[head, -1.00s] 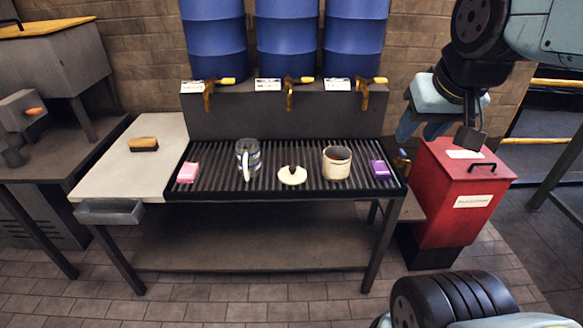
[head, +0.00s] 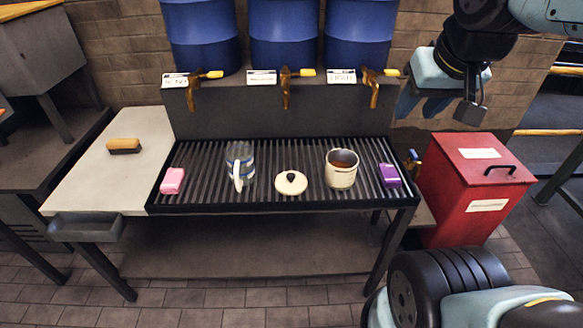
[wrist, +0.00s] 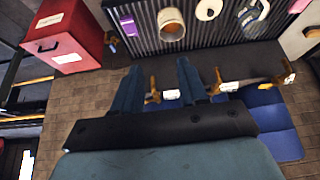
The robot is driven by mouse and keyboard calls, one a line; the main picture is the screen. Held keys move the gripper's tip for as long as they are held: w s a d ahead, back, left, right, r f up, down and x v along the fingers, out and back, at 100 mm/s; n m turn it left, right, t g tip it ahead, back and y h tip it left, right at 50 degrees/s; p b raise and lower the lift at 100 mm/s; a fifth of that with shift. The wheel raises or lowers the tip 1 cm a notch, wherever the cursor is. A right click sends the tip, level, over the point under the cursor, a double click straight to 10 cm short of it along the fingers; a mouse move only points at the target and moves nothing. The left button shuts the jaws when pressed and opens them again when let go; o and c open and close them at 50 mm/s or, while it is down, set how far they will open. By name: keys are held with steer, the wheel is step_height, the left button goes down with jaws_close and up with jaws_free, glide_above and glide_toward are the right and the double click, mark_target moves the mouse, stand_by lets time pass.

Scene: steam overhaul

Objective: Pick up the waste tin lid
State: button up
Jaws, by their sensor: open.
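In the wrist view the lid (wrist: 208,9) is near the top edge, beside the tin (wrist: 172,32). My gripper (head: 422,106) is raised at the upper right in the head view, well away from the lid. In the wrist view my gripper (wrist: 158,66) has its two blue fingers apart, with nothing held between them.
A glass mug (head: 240,165), a pink block (head: 172,181) and a purple block (head: 390,175) share the rack. A brush (head: 124,146) lies on the pale board at left. Taps (head: 286,92) jut out behind. A red bin (head: 470,185) stands right.

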steer(key=shift+a, duration=0.15)
steer(key=o, duration=0.3)
steer(key=shift+w+a, duration=0.1)
steer(key=shift+w, duration=0.1)
steer(key=w+a+f+n+g, duration=0.1)
steer(key=w+a+f+n, duration=0.1)
steer(key=w, duration=0.6)
steer(key=shift+a+f+n, duration=0.3)
steer(key=shift+a+f, duration=0.25)
steer(key=shift+a, duration=0.15)
steer(key=n+g+y, duration=0.1)
steer(key=n+g, duration=0.2)
steer(key=n, duration=0.3)
glide_above(291, 175)
steer(key=d, duration=0.1)
steer(key=f, duration=2.9)
steer(key=shift+s, duration=0.35)
steer(key=shift+w+a+f, duration=0.1)
steer(key=shift+a+f, duration=0.05)
steer(key=shift+f, duration=0.65)
steer(key=shift+w+a+f, duration=0.1)
steer(key=shift+w+f, duration=0.05)
steer(key=shift+f, duration=0.7)
steer(key=shift+w+a+f, duration=0.1)
steer(key=shift+a+f, duration=0.05)
steer(key=shift+f, duration=0.65)
